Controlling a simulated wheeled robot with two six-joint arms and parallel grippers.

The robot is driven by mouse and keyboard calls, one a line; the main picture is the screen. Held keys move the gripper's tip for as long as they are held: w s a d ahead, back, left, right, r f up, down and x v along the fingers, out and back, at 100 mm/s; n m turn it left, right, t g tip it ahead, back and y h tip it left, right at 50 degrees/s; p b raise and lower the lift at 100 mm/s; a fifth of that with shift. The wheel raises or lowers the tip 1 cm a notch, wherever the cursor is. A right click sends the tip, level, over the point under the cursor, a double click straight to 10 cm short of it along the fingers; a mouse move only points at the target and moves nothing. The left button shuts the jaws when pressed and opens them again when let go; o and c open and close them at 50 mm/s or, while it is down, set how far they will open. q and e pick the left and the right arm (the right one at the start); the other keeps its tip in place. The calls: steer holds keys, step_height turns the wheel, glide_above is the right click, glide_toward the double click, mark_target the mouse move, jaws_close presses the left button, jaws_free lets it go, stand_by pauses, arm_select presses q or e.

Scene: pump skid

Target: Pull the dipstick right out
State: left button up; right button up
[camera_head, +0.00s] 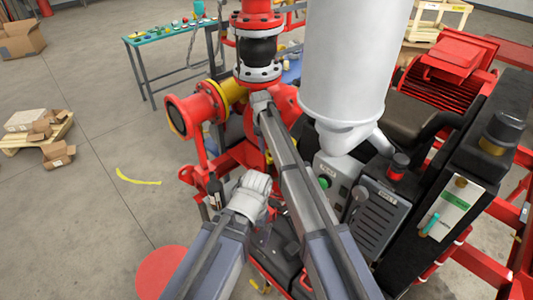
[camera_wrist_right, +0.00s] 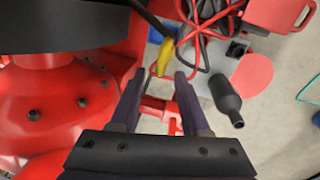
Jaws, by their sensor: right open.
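In the right wrist view my right gripper (camera_wrist_right: 160,76) is open, with its two dark fingers apart and nothing held between them. A narrow yellow piece (camera_wrist_right: 165,55) shows just past the fingertips, with a thin loop beside it. It may be the dipstick's handle, but I cannot tell for sure or judge its distance. In the head view my two grey arms reach up into the pump skid. I cannot make out the gripper fingers there, and the dipstick is not clear there.
In the right wrist view a red flanged pump body (camera_wrist_right: 60,110) is close on the left. A dark bottle-shaped part (camera_wrist_right: 226,101) and red hoses (camera_wrist_right: 203,32) lie right of and beyond the fingers. In the head view a white tank (camera_head: 352,60) stands beside my arm.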

steer(key=shift+f, duration=0.45)
steer(key=shift+c, duration=0.3)
jaws_close()
stand_by(0.9)
